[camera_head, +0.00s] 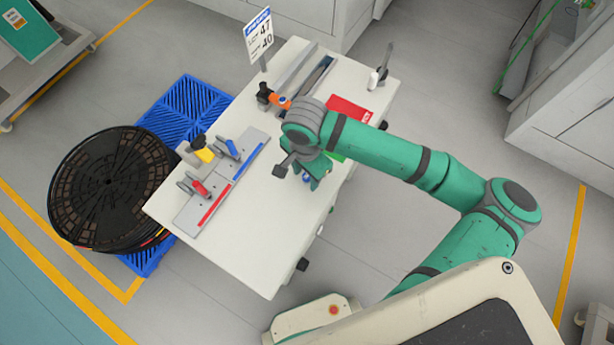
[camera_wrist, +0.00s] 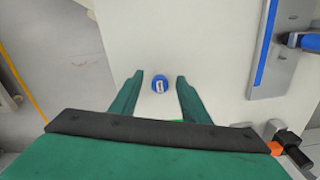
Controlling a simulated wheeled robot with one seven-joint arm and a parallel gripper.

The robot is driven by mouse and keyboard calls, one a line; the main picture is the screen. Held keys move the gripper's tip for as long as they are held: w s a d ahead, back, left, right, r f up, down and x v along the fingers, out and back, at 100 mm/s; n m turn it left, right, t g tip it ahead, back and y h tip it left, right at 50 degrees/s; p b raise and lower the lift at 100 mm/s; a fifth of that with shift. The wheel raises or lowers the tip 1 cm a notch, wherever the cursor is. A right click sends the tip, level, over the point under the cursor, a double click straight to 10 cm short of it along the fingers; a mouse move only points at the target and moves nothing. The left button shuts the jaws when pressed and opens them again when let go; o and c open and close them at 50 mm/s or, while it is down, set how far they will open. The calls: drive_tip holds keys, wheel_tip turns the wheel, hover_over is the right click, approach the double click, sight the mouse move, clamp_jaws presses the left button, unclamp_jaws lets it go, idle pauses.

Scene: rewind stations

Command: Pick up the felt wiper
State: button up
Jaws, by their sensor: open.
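A small rounded blue piece with a white mark (camera_wrist: 160,86) stands on the pale tabletop in the wrist view; it looks like the felt wiper, though its felt does not show. My open gripper (camera_wrist: 160,76) has one finger on each side of it in that view, with gaps on both sides. I cannot tell the height of the fingertips above the table. In the head view my gripper (camera_head: 316,175) is over the middle of the table, and a bit of blue (camera_head: 306,178) shows beside it, mostly hidden by my arm.
The table (camera_head: 250,255) carries a grey plate with red and blue strips and clamps (camera_head: 222,185) at left. The front of the table is clear.

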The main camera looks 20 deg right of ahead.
drive_tip(key=shift+f, duration=0.5)
clamp_jaws()
drive_tip(key=shift+r, duration=0.15)
